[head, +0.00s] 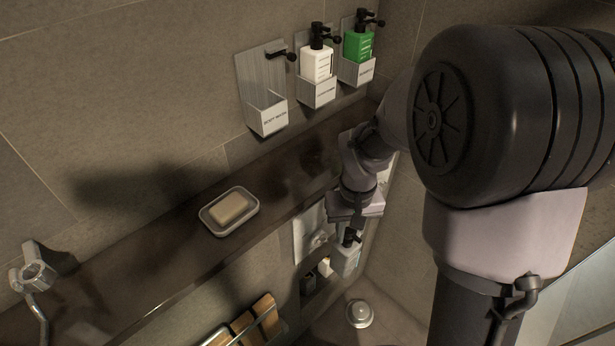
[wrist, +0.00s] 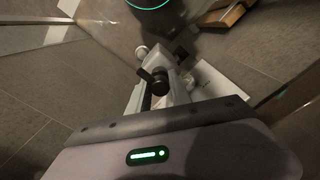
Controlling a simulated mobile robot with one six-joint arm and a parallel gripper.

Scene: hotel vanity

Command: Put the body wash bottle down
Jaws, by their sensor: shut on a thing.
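My gripper (head: 349,236) reaches down past the front edge of the stone shelf at the right. It is shut on the body wash bottle (head: 346,260), a pale bottle with a black pump top, held below shelf level. The bottle is partly hidden by my gripper. The wall holder labelled body wash (head: 267,118) is empty. I cannot tell whether the bottle touches anything beneath it.
A white bottle (head: 317,64) and a green bottle (head: 358,46) stand in neighbouring wall holders. A soap dish (head: 206,221) with soap (head: 229,208) sits on the shelf (head: 120,268). A rack with wooden-looking items (head: 266,315) is below. A round pale object (head: 359,313) lies low down.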

